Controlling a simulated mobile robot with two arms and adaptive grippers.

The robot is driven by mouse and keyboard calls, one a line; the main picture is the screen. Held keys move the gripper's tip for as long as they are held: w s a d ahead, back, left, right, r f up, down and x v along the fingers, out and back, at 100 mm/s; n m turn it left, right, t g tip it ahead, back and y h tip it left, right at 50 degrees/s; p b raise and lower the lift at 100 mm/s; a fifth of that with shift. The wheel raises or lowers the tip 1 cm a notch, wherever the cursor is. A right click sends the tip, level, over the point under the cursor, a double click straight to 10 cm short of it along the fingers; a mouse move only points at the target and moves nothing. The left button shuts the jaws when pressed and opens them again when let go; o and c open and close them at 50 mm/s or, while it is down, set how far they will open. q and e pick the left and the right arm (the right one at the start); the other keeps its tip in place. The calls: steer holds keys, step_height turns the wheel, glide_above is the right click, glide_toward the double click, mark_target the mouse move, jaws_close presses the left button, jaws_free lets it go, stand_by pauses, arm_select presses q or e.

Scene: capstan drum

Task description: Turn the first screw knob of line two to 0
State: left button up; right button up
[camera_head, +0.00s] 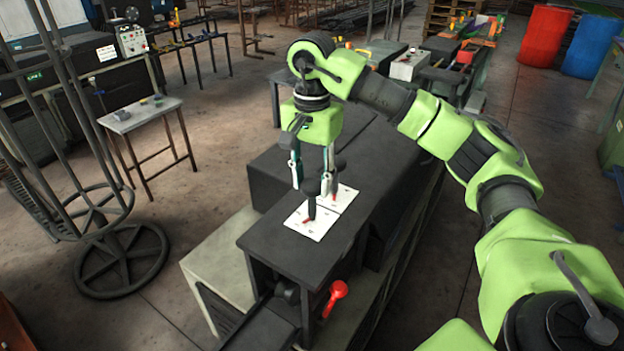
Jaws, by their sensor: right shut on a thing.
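Two white dial plates lie side by side on the dark bench top, a nearer plate (318,228) and a farther plate (346,194). Each shows a small red mark, and the dial numbers are too small to read. My right gripper (320,196) points down over the plates, its fingers on either side of a screw knob that they mostly hide. It is shut on this knob. I cannot tell which line the knob belongs to or where its pointer stands. My left gripper is not in view.
The dark bench (300,240) has a red-knobbed lever (337,290) at its front. A tall metal cage on a round base (122,262) stands at left, near a small table (140,114). Red (545,36) and blue (592,46) barrels stand far back. Open floor lies left of the bench.

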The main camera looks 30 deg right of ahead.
steer(key=n, duration=0.4)
steer(key=shift+w+r, duration=0.1)
steer(key=shift+r, duration=0.05)
steer(key=shift+n, duration=1.9)
steer(key=o, duration=1)
steer(key=shift+o, duration=0.5)
step_height(320, 180, up, 12)
